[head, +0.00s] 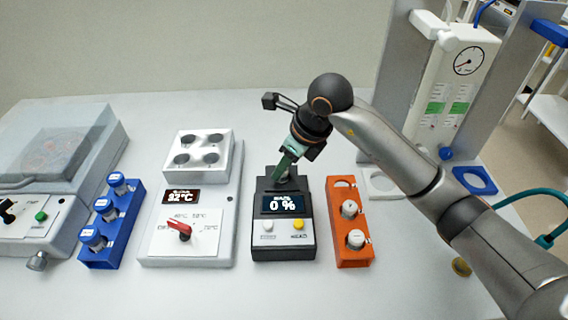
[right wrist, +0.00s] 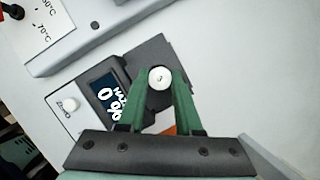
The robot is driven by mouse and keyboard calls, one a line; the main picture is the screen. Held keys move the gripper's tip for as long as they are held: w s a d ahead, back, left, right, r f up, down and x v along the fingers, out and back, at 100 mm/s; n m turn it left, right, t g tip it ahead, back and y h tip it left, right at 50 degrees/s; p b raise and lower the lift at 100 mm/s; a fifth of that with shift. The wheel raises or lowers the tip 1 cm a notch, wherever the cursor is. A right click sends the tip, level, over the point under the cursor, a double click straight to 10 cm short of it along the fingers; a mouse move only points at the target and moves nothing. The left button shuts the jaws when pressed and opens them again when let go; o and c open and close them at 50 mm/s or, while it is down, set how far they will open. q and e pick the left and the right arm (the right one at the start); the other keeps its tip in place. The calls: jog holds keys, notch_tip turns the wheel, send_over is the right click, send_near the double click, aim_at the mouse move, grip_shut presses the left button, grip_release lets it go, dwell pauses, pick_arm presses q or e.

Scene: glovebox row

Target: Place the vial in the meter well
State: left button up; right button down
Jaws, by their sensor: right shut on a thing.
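The dark meter (head: 285,242) stands mid-table with its display reading 0 %. My right gripper (head: 283,172) is over the rear part of the meter, pointing down. In the right wrist view its green fingers (right wrist: 161,88) are shut on the white-capped vial (right wrist: 160,77), with the meter (right wrist: 145,62) beneath. The vial's body is hidden under its cap, and the meter well is hidden too. I cannot tell whether the vial is in the well or above it. My left gripper is not in view.
An orange rack (head: 352,250) right of the meter holds two white-capped vials; its rear hole is empty. A white heater block (head: 190,245) stands to the left, then a blue rack (head: 100,255) of vials and a clear-lidded machine (head: 50,145). The front table is clear.

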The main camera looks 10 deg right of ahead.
jog(key=shift+f, duration=0.2)
jog(key=c, duration=0.6)
grip_release()
jog(key=shift+r, duration=0.15)
jog(key=shift+r, duration=0.25)
jog(key=v, duration=1.1)
jog(key=shift+s+d+r, duration=0.15)
jog(key=shift+r, duration=0.15)
